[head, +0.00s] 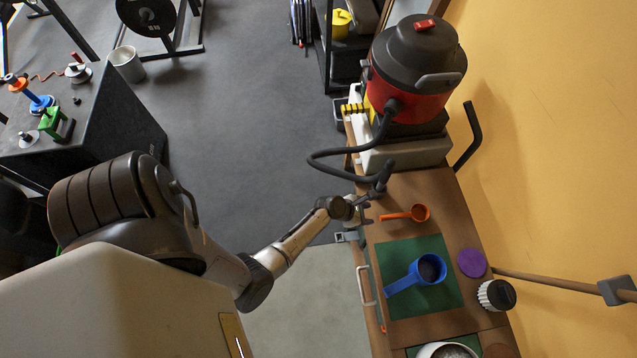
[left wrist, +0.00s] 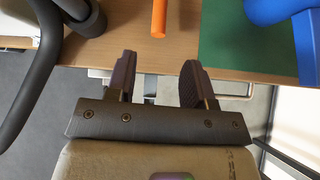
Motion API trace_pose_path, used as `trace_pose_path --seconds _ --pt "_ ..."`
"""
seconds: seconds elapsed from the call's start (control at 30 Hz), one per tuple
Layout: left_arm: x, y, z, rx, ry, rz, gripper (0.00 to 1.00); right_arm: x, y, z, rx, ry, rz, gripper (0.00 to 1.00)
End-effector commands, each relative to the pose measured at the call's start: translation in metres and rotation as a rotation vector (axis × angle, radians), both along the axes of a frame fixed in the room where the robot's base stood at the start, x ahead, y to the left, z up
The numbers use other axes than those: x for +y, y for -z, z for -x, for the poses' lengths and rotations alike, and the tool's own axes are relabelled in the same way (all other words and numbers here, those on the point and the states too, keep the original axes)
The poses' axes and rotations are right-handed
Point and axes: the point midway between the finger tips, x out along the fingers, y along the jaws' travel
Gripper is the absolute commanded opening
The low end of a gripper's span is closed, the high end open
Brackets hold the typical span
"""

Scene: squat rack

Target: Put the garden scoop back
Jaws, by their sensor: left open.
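Two scoop-like tools lie on the wooden bench top. A small orange scoop (head: 418,213) rests on bare wood, its handle pointing left. A larger blue scoop (head: 415,274) sits on a green mat (head: 440,305), dark inside its bowl, handle pointing left. I cannot tell which one is the garden scoop. My left gripper (head: 364,204) is open and empty at the bench's left edge, just left of the orange handle. In the left wrist view the orange handle (left wrist: 158,18) lies beyond the fingers, apart from them, and the blue scoop (left wrist: 280,8) shows at upper right.
A red and black vacuum (head: 410,80) stands at the bench's far end; its dark hose (head: 345,173) hangs close to my left gripper. A purple disc (head: 472,262), a black-and-white brush (head: 495,295) and a white bowl (head: 447,350) are nearby. Open floor lies left.

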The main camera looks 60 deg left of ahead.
Motion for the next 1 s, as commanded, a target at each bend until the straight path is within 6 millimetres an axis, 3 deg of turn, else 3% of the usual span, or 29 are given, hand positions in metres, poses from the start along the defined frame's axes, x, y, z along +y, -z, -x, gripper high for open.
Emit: trace_pose_path --seconds 0.17,0.3,0.5,0.73,1.0 --pt "0.005 -0.025 0.027 -0.032 0.363 -0.339 0.48 0.0 0.0 0.0 0.001 0.0 0.0 0.43" --pt "-0.003 -0.061 0.068 -0.071 0.88 -0.755 0.48 0.0 0.0 0.0 0.001 -0.001 0.001 0.43" --pt "-0.026 -0.116 0.137 -0.145 1.617 -1.238 0.48 -0.002 0.001 0.001 0.001 -0.003 0.006 0.43" --pt "-0.046 -0.171 0.203 -0.245 2.214 -1.524 0.48 -0.003 0.001 0.001 0.001 -0.007 0.011 0.43" --pt "-0.052 -0.199 0.234 -0.309 2.481 -1.618 0.48 -0.003 0.001 0.001 0.002 -0.005 0.01 0.43"
